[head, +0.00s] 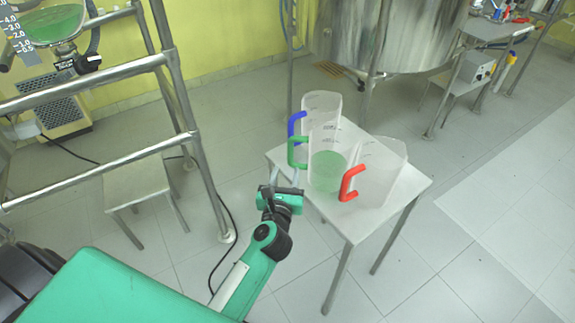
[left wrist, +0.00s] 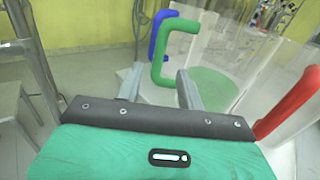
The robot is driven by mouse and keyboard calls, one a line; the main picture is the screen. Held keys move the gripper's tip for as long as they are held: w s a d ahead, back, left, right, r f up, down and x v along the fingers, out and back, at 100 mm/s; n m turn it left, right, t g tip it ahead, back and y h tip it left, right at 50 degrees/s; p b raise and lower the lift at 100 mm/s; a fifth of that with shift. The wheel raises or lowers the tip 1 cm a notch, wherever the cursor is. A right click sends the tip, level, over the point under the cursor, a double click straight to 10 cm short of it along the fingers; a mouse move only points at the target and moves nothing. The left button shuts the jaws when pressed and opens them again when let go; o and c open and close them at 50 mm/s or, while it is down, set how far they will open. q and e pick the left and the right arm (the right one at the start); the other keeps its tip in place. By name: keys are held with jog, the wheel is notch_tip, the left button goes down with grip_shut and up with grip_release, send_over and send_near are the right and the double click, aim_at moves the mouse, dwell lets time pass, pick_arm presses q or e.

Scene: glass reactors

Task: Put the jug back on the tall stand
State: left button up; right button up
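Three clear jugs stand on the taller metal stand (head: 405,187). The green-handled jug (head: 328,170) is in the middle with green liquid low inside; its handle (left wrist: 176,52) faces me. The blue-handled jug (head: 322,103) is behind it and the red-handled jug (head: 382,170) is to its right. My left gripper (head: 285,174) is at the stand's near left edge, just below the green handle. In the left wrist view its fingers (left wrist: 158,86) are apart with nothing between them, the green handle ahead of and above them. My right gripper is not in view.
A lower stand (head: 137,183) with a bare top is at the left, beside a metal frame (head: 185,100). A large steel vessel (head: 390,35) stands behind the jugs. A cable (head: 228,215) lies on the floor. Open floor is at the right.

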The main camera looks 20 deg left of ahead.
pick_arm(q)
jog(key=s+d+f+m+h, duration=0.2)
jog(key=d+f+m+h, duration=0.1)
jog(key=f+m, duration=0.55)
jog(key=s+d+f+m+h, duration=0.2)
jog(key=d+f+m+h, duration=0.1)
jog(key=f+m, duration=0.55)
jog(key=s+f+m+g+h, duration=0.1)
jog(key=s+f+m+g, duration=0.3)
jog(key=s+f+m, duration=0.45)
jog(key=s+f+m+g+h, duration=0.1)
jog(key=s+f+m+g, duration=0.4)
jog(key=f, duration=0.7)
jog(key=s+a+f+m+g+y, duration=0.25)
jog(key=s+a+f+m, duration=0.2)
jog(key=s+f, duration=0.35)
jog(key=s+a+f+m+g+y, duration=0.1)
jog(key=s+a+f+m+g, duration=0.4)
jog(key=s, duration=0.6)
jog(key=s+f+m+p, duration=0.1)
jog(key=s+p, duration=0.7)
jog(key=s, duration=0.4)
jog(key=shift+a+f, duration=0.25)
jog(key=shift+a, duration=0.15)
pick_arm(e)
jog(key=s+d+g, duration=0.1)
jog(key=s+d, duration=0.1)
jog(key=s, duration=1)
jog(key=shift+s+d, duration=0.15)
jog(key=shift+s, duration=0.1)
